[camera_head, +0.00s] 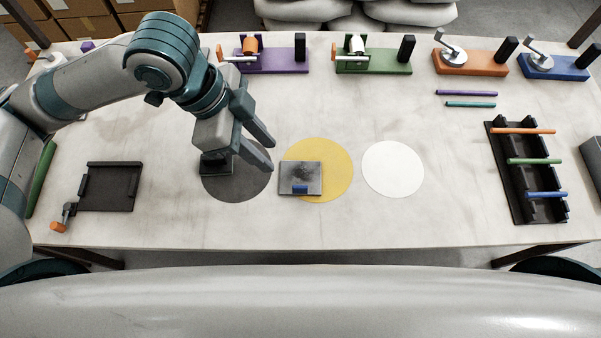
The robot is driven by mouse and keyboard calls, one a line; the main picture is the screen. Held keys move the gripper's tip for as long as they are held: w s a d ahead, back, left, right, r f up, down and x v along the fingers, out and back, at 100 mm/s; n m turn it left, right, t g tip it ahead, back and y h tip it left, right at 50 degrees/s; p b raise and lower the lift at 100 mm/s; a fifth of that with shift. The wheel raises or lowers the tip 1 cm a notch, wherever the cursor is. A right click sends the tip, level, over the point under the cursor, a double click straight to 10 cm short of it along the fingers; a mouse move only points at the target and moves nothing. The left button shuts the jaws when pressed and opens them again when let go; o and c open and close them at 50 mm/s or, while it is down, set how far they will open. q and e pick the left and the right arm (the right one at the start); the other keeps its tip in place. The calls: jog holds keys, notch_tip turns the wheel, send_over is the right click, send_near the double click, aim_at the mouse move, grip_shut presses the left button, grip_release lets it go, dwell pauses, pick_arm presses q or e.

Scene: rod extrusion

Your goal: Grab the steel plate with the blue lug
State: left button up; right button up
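The steel plate (313,175) is a flat grey square with a blue lug (300,189) at its front edge. It lies partly on the yellow disc (335,165) in the middle of the table. My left gripper (266,153) is over the dark grey disc (235,190), to the left of the plate and apart from it. Its two fingers are spread, with nothing visible between them. A dark block (215,162) shows under the gripper, partly hidden by it. My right gripper is not in view.
A white disc (393,169) lies right of the yellow one. A black rack (523,190) with coloured rods stands at the right. Purple (270,67), green (378,68), orange (465,68) and blue (560,70) fixtures line the back. A black tray (112,185) lies at the left.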

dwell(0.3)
pick_arm(q)
jog(key=p, duration=0.2)
send_over(299, 186)
jog(key=a, duration=0.2)
jog(key=f, duration=1.1)
jog(key=shift+s+d+f, duration=0.15)
jog(key=shift+s, duration=0.15)
jog(key=shift+f, duration=0.6)
jog(key=x, duration=0.1)
jog(key=p+x, duration=0.1)
jog(key=x, duration=0.1)
jog(key=shift+w+f, duration=0.1)
jog(key=shift+w, duration=0.15)
jog(key=shift+f, duration=0.5)
grip_shut()
